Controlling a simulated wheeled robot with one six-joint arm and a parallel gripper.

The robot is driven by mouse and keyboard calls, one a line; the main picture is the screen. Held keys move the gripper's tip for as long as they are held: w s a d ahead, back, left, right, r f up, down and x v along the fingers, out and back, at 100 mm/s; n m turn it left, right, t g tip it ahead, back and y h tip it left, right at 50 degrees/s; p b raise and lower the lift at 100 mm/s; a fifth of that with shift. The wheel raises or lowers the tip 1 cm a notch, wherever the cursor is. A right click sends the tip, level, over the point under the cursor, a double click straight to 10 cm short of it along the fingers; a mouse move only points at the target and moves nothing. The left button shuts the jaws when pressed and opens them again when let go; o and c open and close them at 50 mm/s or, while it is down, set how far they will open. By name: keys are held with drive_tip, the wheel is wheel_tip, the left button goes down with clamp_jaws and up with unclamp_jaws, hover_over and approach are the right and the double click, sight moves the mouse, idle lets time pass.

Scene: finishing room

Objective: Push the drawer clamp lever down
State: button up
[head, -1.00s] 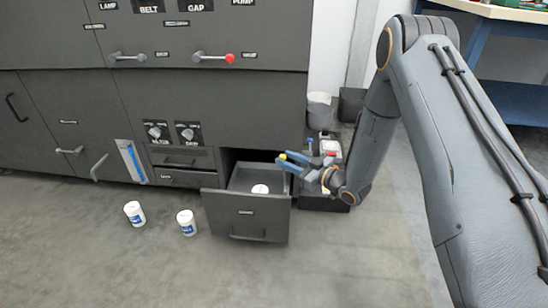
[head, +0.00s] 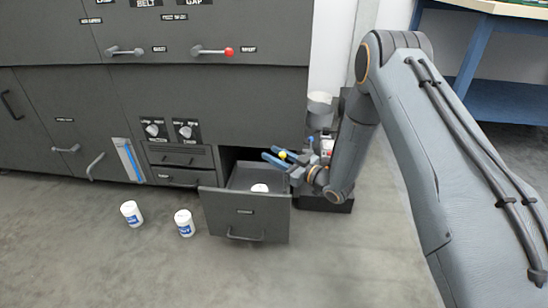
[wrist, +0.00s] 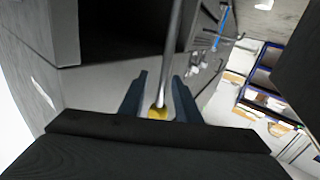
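A thin metal lever with a yellow ball knob (wrist: 158,113) shows in the wrist view, running up from between my fingers. The yellow knob (head: 283,155) also shows in the head view, just above the open drawer (head: 218,212) at the lower right of the dark cabinet. My gripper (head: 273,153) is at the lever. In the wrist view its two fingers (wrist: 160,76) stand apart, one on each side of the rod, with visible gaps, so it is open. Where the lever's far end is fixed is not clear.
A white round object (head: 260,188) lies in the drawer. A cart with small items (head: 326,146) stands behind my arm. A red-knobbed lever (head: 228,51) is higher on the cabinet.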

drive_tip(key=shift+c, duration=0.2)
clamp_jaws()
drive_tip(key=shift+a+r, duration=0.1)
